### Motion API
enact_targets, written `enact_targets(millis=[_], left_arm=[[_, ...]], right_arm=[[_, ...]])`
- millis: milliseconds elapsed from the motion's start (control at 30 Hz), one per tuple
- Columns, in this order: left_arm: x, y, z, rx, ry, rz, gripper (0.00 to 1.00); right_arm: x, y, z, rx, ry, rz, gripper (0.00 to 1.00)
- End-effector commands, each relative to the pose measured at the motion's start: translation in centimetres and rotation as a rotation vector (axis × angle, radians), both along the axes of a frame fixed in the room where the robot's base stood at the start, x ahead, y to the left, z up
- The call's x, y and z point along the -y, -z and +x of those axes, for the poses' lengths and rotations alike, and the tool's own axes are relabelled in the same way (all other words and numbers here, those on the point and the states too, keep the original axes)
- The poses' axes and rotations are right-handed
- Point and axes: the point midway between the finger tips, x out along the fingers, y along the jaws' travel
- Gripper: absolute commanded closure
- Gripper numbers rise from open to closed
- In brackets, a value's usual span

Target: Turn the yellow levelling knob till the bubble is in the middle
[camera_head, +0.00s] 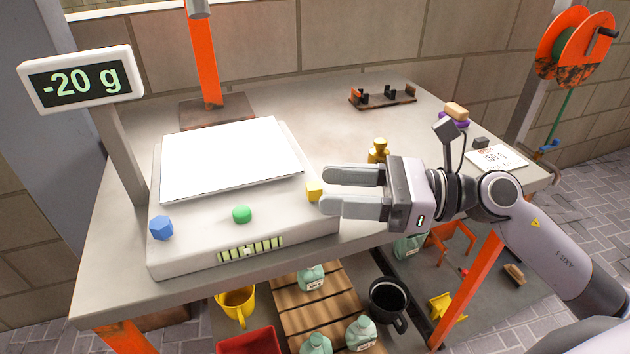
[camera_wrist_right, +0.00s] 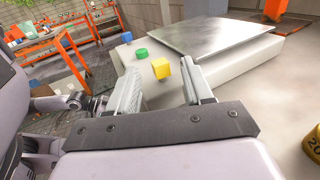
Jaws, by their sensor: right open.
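The yellow levelling knob (camera_head: 314,191) is on the right part of the scale's (camera_head: 185,248) front, next to a green knob (camera_head: 242,214) and a blue knob (camera_head: 161,228). My right gripper (camera_head: 325,191) is open, its fingers pointing left at the yellow knob. In the right wrist view the yellow knob (camera_wrist_right: 161,68) shows beyond and between the two fingertips (camera_wrist_right: 166,84); I cannot tell whether they touch it. The level strip (camera_head: 251,250) is on the scale's front face; the bubble's exact place is too small to tell. The display (camera_head: 80,79) reads -20 g. My left gripper is not in view.
A brass weight (camera_head: 377,151) stands behind my right gripper. A card marked 150 g (camera_head: 496,157) lies at the table's right. A small rack (camera_head: 382,97) is at the back. An orange post (camera_head: 205,60) stands behind the scale's pan (camera_head: 232,158).

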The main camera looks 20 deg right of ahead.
Motion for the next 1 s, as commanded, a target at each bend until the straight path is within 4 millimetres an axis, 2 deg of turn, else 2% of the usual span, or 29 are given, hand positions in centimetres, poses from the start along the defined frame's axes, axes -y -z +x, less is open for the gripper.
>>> enact_targets(millis=[100, 300, 667, 767, 800, 833, 1000], left_arm=[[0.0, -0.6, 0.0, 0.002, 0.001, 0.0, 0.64], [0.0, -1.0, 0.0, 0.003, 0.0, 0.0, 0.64], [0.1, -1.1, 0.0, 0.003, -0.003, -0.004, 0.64], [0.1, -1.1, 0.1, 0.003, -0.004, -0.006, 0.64], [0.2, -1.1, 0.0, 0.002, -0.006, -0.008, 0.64], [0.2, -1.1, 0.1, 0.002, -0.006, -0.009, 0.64], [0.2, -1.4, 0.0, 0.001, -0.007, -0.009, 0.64]], right_arm=[[-1.5, -0.3, 0.6, 0.001, -0.002, 0.003, 0.5], [-3.1, -0.1, 1.3, -0.001, -0.001, 0.003, 0.5], [-3.6, 0.0, 1.5, -0.001, 0.0, 0.001, 0.5], [-3.6, 0.0, 1.5, -0.001, 0.0, 0.002, 0.79], [-3.6, 0.0, 1.5, -0.001, 0.0, 0.002, 0.92], [-3.6, 0.0, 1.5, -0.001, 0.0, 0.002, 0.99], [-3.6, -0.1, 1.5, -0.003, 0.008, 0.001, 0.98]])
